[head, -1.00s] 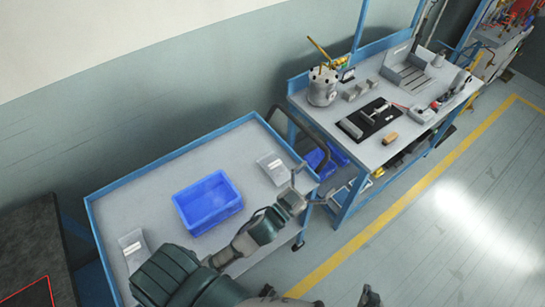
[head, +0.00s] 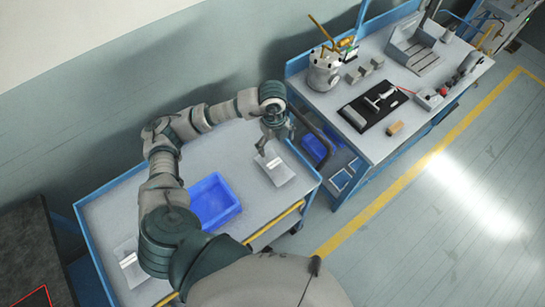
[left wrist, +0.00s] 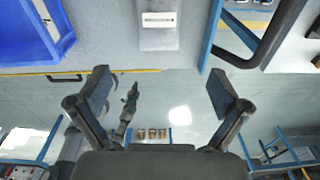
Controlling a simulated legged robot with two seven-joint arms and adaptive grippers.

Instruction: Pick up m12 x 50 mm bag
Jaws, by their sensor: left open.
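One clear bag with a white label (head: 284,172) lies flat near the right end of the cart top. A second such bag (head: 128,262) lies at the cart's left end, partly hidden by my arm. The labels are too small to read, so I cannot tell which is the m12 x 50 mm bag. My left gripper (head: 273,135) points down just behind the right bag, open and empty. In the left wrist view, the right bag (left wrist: 158,35) shows at the top centre, beyond the spread fingers (left wrist: 160,90). My right gripper is not in view.
A blue bin (head: 216,200) stands mid-cart, partly behind my left arm. The cart has a raised blue rim (head: 92,250) and a dark handle at its right end. A workbench (head: 420,85) with tools and a metal pot (head: 323,72) stands to the right.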

